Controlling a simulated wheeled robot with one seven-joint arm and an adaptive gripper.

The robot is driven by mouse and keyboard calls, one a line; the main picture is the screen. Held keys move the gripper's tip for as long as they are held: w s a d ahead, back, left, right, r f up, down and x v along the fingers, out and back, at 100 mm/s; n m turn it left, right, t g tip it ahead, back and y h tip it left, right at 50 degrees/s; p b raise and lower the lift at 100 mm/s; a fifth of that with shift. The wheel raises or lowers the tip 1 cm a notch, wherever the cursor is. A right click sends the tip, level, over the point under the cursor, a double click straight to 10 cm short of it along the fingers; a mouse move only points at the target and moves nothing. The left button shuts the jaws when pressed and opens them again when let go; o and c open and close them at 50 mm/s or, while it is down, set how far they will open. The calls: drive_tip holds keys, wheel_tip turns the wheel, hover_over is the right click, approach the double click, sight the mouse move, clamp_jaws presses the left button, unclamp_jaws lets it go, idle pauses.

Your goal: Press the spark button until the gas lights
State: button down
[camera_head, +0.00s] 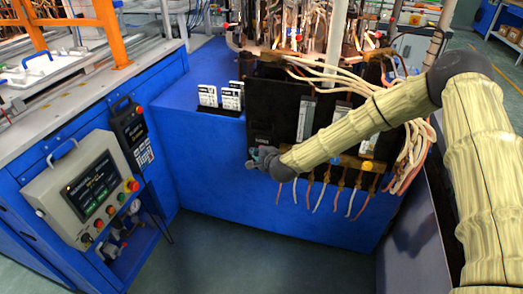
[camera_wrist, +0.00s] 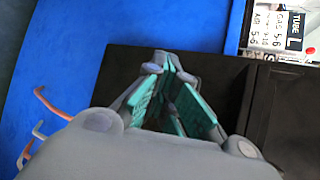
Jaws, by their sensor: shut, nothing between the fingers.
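My gripper (camera_head: 256,160) is at the lower left of the black burner panel (camera_head: 272,95), with my arm reaching in from the right. In the wrist view my gripper (camera_wrist: 166,64) shows its teal-padded fingers drawn together at the tips with nothing between them. The fingertips are in front of the black panel (camera_wrist: 225,77); whether they touch it I cannot tell. I cannot identify the spark button; it may be hidden behind my gripper. A yellow round knob (camera_head: 367,166) sits on the brass strip at the panel's lower right. I cannot make out a flame.
Coloured hoses (camera_head: 335,196) hang below the panel. A grey control box (camera_head: 90,190) with buttons is at left.

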drive_tip(key=shift+s+a, duration=0.25)
drive_tip(key=shift+s, duration=0.65)
drive_tip(key=s, duration=0.1)
drive_tip(key=s+a, duration=0.1)
drive_tip(key=s, duration=0.2)
drive_tip(key=shift+s+a, duration=0.3)
drive_tip(key=shift+s, duration=0.1)
idle(0.5)
